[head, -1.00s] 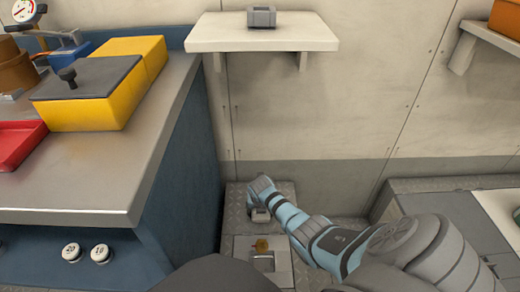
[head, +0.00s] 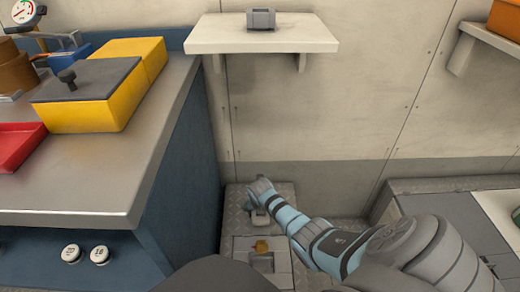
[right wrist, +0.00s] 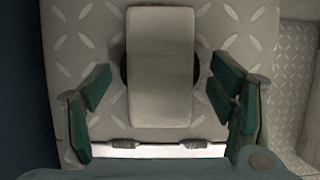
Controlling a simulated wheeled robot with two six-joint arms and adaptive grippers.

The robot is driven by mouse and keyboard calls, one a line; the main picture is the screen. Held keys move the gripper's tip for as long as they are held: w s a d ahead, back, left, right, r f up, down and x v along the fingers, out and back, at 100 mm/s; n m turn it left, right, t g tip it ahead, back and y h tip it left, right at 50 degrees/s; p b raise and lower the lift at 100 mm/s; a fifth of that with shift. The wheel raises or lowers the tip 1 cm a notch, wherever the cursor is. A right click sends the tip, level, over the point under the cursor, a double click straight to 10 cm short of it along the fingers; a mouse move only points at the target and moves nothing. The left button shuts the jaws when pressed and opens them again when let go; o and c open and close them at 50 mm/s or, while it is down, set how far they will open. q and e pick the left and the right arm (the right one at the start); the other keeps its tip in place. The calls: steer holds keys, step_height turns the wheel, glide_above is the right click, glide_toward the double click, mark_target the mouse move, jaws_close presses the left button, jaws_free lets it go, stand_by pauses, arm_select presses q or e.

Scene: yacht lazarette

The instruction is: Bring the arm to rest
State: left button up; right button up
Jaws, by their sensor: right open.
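My right arm comes in from the right in the head view and reaches down to a low diamond-plate surface. My right gripper (head: 255,204) is at the far end of that arm, small and partly hidden by its own wrist. In the right wrist view its two green-padded fingers (right wrist: 160,92) are open, one on each side of a pale grey block-like piece (right wrist: 160,65). Clear gaps show between the piece and both fingers. A dark round shape shows behind the piece. My left gripper is not in view.
A blue cabinet with a metal worktop (head: 100,175) stands on the left, carrying a yellow box (head: 105,95) and a red tray (head: 15,150). A white wall shelf (head: 262,38) holds a grey block (head: 261,19).

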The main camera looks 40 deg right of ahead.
steer(key=v, duration=1.1)
steer(key=shift+r, duration=0.25)
